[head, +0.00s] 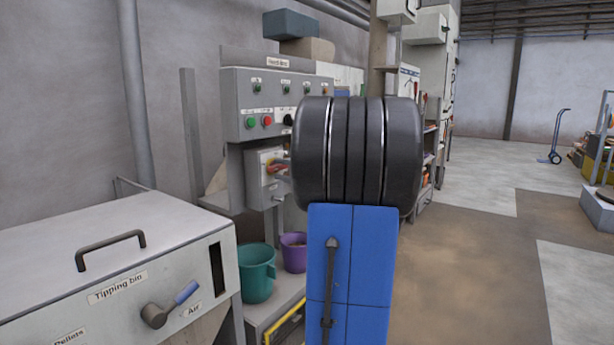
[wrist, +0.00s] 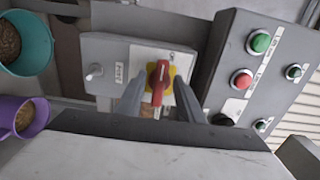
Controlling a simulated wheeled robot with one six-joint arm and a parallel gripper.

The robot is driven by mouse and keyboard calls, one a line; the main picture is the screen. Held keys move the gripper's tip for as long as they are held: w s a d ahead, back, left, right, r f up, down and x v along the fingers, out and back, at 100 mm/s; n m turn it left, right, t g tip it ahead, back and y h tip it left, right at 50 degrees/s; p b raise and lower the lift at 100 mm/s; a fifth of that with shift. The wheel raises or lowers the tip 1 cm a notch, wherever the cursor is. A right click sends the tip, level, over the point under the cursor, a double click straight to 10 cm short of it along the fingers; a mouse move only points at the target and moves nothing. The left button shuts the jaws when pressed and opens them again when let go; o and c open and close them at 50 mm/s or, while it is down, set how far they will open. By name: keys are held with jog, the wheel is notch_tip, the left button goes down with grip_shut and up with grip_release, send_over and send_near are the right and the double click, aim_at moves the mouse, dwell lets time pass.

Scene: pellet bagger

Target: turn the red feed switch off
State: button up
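The red feed switch (wrist: 158,80) is a rotary handle on a yellow plate on a light grey box (wrist: 105,52). In the wrist view the handle stands nearly upright in the picture. In the head view the red switch (head: 274,168) shows partly, on the box below the control panel; my arm covers what lies to its right. My gripper (wrist: 160,88) is open, with one finger on each side of the handle in the wrist view. I cannot tell whether either finger touches it. The small lettering around the switch is too blurred to read.
The control panel (head: 272,88) with green and red buttons sits directly above the switch box. A teal bucket (head: 256,280) and a purple bucket (head: 294,257) stand below. The tipping bin (head: 95,240) fills the left foreground. Open floor lies to the right.

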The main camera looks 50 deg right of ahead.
jog(key=s+d, duration=0.1)
jog(key=s, duration=1.5)
jog(key=shift+d, duration=0.1)
jog(key=w+a+f+n+g+y, duration=0.1)
jog(key=a+f+n+g+y, duration=0.2)
jog(key=a, duration=0.7)
jog(key=w+a+f+n+g, duration=0.1)
jog(key=w+a+f+g, duration=0.15)
jog(key=a+f, duration=0.45)
jog(key=a+f+n+g+y, duration=0.2)
jog(key=a+g, duration=0.1)
jog(key=a, duration=0.9)
jog(key=s+a+f+n+g+h, duration=0.4)
jog(key=s+a+f+n+h, duration=0.2)
jog(key=s+a+f+n, duration=0.5)
jog(key=s+a+f, duration=0.1)
jog(key=s, duration=0.3)
jog(key=shift+s+a+g+h, duration=0.2)
jog(key=shift+s+g+h, duration=0.1)
jog(key=shift+s+g, duration=0.05)
jog(key=shift+f, duration=0.15)
jog(key=shift+c, duration=0.4)
